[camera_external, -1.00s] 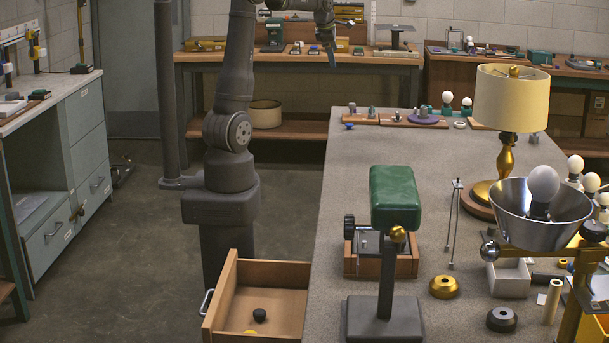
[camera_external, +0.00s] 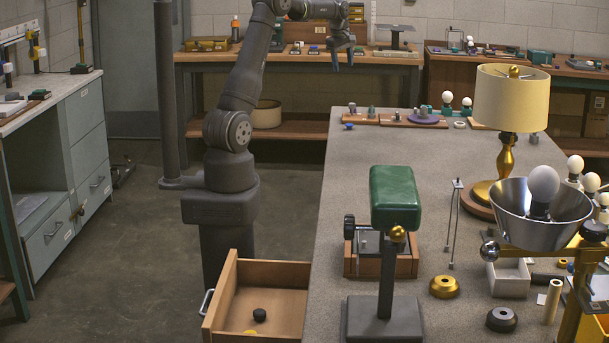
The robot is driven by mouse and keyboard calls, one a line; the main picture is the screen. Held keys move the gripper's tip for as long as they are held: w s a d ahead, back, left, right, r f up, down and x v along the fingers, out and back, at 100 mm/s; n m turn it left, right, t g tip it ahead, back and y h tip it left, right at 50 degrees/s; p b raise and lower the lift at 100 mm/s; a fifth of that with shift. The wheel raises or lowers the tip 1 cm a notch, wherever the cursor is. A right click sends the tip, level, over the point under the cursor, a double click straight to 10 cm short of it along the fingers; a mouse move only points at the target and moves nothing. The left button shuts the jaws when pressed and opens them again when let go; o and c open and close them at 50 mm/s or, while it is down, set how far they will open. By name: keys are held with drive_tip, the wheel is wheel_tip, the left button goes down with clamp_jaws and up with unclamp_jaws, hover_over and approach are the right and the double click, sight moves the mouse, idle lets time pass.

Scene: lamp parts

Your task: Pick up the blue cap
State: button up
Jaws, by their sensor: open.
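A small blue cap (camera_external: 349,126) lies near the back left edge of the grey workbench (camera_external: 440,190), in front of a wooden strip. My gripper (camera_external: 342,62) points down, open and empty. In the picture it is above the blue cap, clearly apart from it. How far it is from the cap in depth is hard to tell.
Behind the cap are a wooden strip (camera_external: 362,117) with small metal parts and a purple disc (camera_external: 427,118). A brass lamp (camera_external: 506,160) stands at right, a green-topped stand (camera_external: 395,195) in front. An open drawer (camera_external: 270,300) juts out at left.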

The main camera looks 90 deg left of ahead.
drive_tip(key=w+a+f+m+g+h, duration=0.1)
drive_tip(key=w+a+f+m+h, duration=0.1)
drive_tip(key=a+f+m, duration=0.45)
drive_tip(key=m, duration=0.3)
hover_over(349, 124)
drive_tip(key=f, duration=1.2)
drive_tip(key=shift+s+a+f, duration=0.1)
drive_tip(key=shift+a+f, duration=0.15)
drive_tip(key=shift+d+f, duration=0.2)
drive_tip(key=shift+f, duration=2.55)
drive_tip(key=c, duration=1)
